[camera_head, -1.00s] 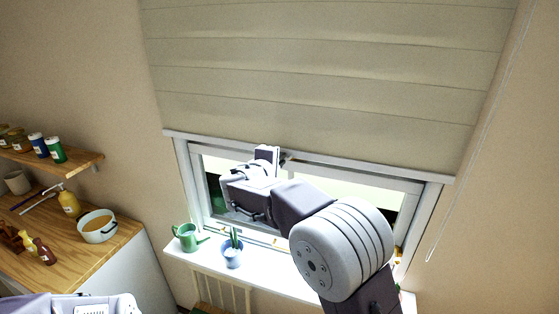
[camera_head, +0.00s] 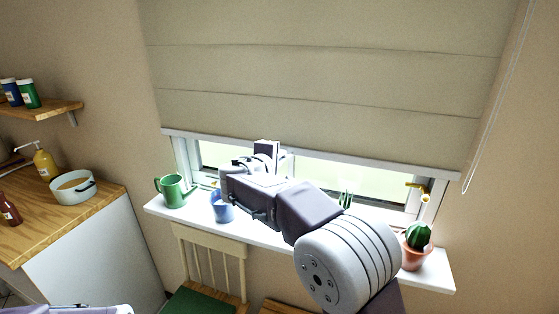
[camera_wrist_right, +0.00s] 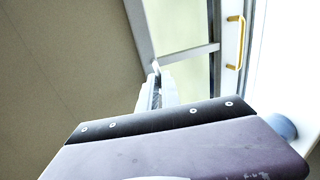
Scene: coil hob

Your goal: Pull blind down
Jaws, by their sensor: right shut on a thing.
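The beige fabric blind (camera_head: 320,60) hangs over the upper window, with a white bar (camera_head: 350,164) along its lower edge. The window shows below the bar. In the wrist view the blind (camera_wrist_right: 70,60) fills the left side and the bar (camera_wrist_right: 140,32) runs down to my fingers. My right gripper (camera_head: 278,150) is shut at the bar, left of its middle; its fingers (camera_wrist_right: 155,88) also show in the wrist view. My arm hides part of the window, and the exact grip is small in view. My left gripper is out of view.
The sill (camera_head: 185,217) below holds a green watering can (camera_head: 172,190), a blue pot (camera_head: 221,206) and a potted cactus (camera_head: 416,245). A chair (camera_head: 208,258) stands beneath. A wooden counter (camera_head: 95,198) is at left; a cord (camera_head: 487,135) hangs at right.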

